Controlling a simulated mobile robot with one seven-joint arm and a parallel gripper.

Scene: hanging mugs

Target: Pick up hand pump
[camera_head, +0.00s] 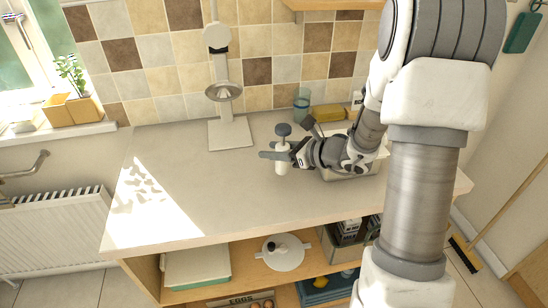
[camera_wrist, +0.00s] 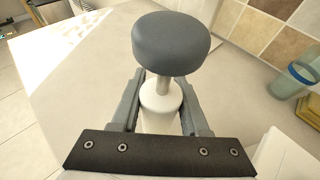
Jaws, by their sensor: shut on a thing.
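The hand pump (camera_head: 282,167) has a white body and a dark grey round knob on top. It is upright over the counter (camera_head: 215,190), right of the middle. In the wrist view the knob (camera_wrist: 171,42) is large at the top, with the white body (camera_wrist: 160,105) below it. My gripper (camera_head: 272,155) reaches in from the right and is shut on the pump's white body, one finger on each side, below the knob. I cannot tell whether the pump's base touches the counter.
A grey-white stand (camera_head: 230,133) with a round dish is behind left, against the tiled wall. A glass (camera_head: 301,103) and a yellow sponge-like block (camera_head: 327,113) are at the back right. A pale box lies under my arm. The counter's left and front are clear.

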